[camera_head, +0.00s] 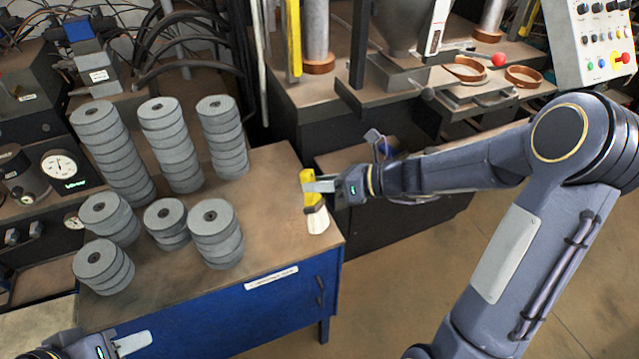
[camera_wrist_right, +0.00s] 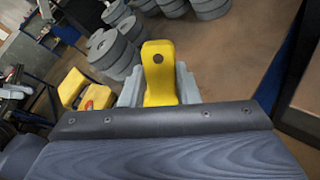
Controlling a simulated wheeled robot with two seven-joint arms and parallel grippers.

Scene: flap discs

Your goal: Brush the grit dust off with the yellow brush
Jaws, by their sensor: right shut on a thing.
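The yellow brush (camera_head: 309,189) has a pale bristle end pointing down at the right edge of the brown bench top (camera_head: 265,250). My right gripper (camera_head: 320,186) is shut on the brush. In the right wrist view, its yellow handle (camera_wrist_right: 158,75) with a hole stands between the two grey fingers. I cannot tell whether the bristles touch the bench. Grey flap discs stand in several stacks (camera_head: 215,232) on the bench, left of the brush. Grit dust is not clearly distinguishable on the brown surface. My left gripper (camera_head: 130,343) is at the bottom left, partly cut off, away from the discs.
The bench has a blue front (camera_head: 250,310). Gauges and a dark machine (camera_head: 60,170) stand at the left, with hoses behind. A machine with a hopper (camera_head: 400,25) and a control panel (camera_head: 590,40) stand at the right. Bench room lies between the discs and the brush.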

